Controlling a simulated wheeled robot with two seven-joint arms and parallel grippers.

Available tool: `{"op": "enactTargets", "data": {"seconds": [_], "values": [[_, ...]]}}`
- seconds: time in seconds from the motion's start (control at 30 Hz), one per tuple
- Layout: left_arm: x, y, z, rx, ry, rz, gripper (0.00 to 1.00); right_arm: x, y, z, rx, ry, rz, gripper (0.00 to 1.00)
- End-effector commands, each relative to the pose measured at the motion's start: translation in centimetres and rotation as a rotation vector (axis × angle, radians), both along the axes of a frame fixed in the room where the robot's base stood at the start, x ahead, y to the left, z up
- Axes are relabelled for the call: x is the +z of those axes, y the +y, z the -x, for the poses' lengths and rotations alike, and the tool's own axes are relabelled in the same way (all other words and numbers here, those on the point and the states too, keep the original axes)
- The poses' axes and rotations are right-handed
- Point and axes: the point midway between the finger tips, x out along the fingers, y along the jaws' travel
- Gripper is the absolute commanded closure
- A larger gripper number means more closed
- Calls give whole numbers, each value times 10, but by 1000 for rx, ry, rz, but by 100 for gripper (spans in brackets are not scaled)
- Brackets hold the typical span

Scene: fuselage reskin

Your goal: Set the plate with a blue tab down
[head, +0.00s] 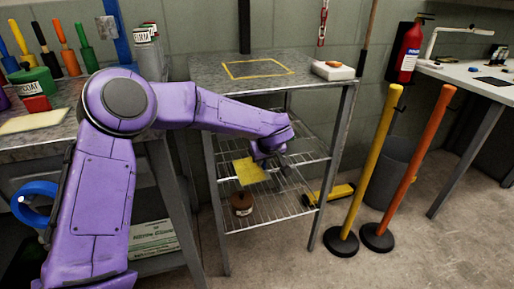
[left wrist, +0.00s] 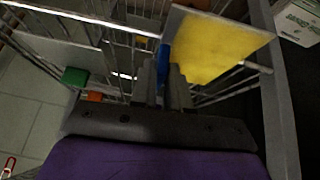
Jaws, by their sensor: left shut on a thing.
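The plate (head: 249,171) shows yellow in the head view, at the left part of the rack's middle wire shelf. In the left wrist view the plate (left wrist: 208,46) has a yellow face with a pale border, and its blue tab (left wrist: 163,58) is at its edge by my fingertips. My left gripper (left wrist: 163,80) is shut on the plate at the blue tab. In the head view my left gripper (head: 268,164) is partly hidden by my own wrist, inside the rack below its top. I cannot tell whether the plate touches the shelf. My right gripper is not in view.
The metal rack (head: 215,80) has a top with a yellow outlined square (head: 258,69) and a white block (head: 333,71). A brown jar (head: 241,204) and a yellow tool (head: 335,194) are low in it. Yellow (head: 372,160) and orange (head: 413,165) posts stand to the right.

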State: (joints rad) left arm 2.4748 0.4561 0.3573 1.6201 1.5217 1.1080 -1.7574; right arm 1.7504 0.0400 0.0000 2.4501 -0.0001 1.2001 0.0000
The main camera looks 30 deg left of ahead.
Motion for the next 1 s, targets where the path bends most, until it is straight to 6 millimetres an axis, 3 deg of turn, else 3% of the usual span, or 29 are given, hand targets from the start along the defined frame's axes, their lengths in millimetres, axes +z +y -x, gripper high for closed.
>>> {"op": "enactTargets", "data": {"seconds": [0.1,0.57,0.63,0.9,0.93,1.0], "values": [[-2,18,-18,2,-1,1,100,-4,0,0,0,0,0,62],[-1,65,-63,0,-1,-1,100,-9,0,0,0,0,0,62],[-9,63,-61,-3,1,-1,100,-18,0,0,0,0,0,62],[-7,63,-60,-3,2,1,100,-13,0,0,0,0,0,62],[-8,63,-60,-3,2,1,78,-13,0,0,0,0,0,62],[-8,63,-60,-2,1,1,59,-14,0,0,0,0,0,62]]}}
